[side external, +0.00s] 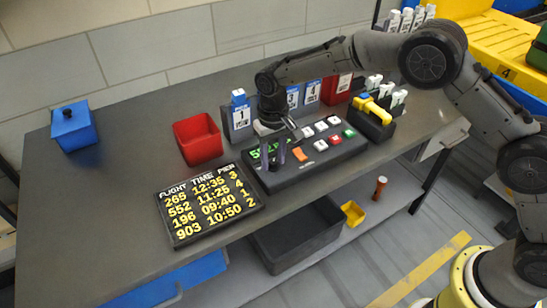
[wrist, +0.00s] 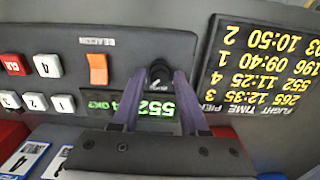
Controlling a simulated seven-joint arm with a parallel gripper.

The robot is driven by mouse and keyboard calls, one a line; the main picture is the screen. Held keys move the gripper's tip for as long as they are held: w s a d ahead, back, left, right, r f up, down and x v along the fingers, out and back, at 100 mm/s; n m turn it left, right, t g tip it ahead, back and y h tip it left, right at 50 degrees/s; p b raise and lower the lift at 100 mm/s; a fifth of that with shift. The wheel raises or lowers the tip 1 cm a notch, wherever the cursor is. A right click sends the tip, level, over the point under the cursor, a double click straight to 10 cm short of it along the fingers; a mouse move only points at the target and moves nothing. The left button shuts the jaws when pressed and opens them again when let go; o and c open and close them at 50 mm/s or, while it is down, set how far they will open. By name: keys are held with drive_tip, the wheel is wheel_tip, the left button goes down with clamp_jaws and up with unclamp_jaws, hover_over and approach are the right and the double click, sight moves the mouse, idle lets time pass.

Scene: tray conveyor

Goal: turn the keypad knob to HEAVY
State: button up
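The dark keypad (side external: 318,160) lies on the grey table with white, red and green buttons, an orange switch and a green-lit display. In the wrist view the keypad (wrist: 190,45) shows the small round black knob (wrist: 160,75) beside the display (wrist: 155,107), which reads 552 upside down. My gripper (wrist: 160,77) has its two purple fingers apart, one on each side of the knob, with narrow gaps showing. In the side view my gripper (side external: 273,160) points down over the keypad's left end and hides the knob. The HEAVY mark cannot be made out.
A flight board (side external: 208,205) lies just left of the keypad. A red bin (side external: 198,138) and a blue lidded box (side external: 74,128) stand further left. Numbered card holders (side external: 240,115) stand behind the keypad.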

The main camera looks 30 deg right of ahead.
sight(273, 161)
drive_tip(key=shift+o, duration=1.2)
wheel_tip(273, 161, up, 14)
drive_tip(key=shift+f, duration=0.1)
